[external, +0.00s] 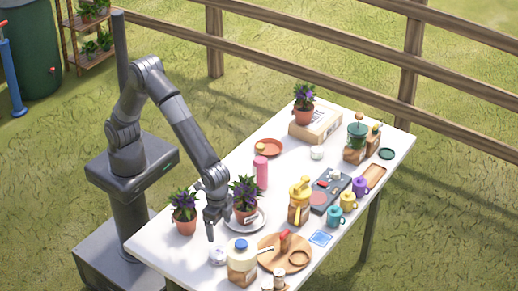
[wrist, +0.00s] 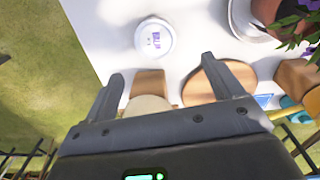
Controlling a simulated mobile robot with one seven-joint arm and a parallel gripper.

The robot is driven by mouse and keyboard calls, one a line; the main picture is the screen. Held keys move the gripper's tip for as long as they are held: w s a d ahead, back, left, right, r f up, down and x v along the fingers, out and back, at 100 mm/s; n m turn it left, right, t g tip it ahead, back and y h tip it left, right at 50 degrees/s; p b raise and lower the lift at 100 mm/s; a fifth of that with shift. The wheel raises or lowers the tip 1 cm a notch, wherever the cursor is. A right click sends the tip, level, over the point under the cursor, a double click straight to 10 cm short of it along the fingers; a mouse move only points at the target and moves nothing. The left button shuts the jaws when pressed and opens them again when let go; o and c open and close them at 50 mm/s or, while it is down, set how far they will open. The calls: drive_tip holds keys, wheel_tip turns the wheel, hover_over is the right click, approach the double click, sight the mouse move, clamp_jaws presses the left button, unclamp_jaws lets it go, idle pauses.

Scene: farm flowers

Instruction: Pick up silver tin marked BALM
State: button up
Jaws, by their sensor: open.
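A small round pale silver-white tin (wrist: 154,39) with a purple mark on its lid lies on the white table in the wrist view. The mark is too blurred to read surely. In the external view a small pale tin (external: 218,257) sits near the table's front left, just below my gripper (external: 212,228). In the wrist view my gripper (wrist: 163,70) is open and empty, with the tin beyond the fingertips and apart from them. In the external view the fingers point down above the table, close to the tin.
A jar with a blue cap (external: 242,264) stands right beside the tin. A potted purple flower on a plate (external: 262,221) is behind it, and another pot (external: 185,222) stands left. A round wooden board (external: 297,262) lies to the right. Another small white round item (external: 317,152) is farther back.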

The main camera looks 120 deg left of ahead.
sight(220, 252)
drive_tip(key=f, duration=0.8)
drive_tip(key=d+f, duration=0.1)
drive_tip(key=f, duration=0.3)
drive_tip(key=shift+w, duration=0.2)
drive_tip(key=c, duration=1)
drive_tip(key=shift+r, duration=0.15)
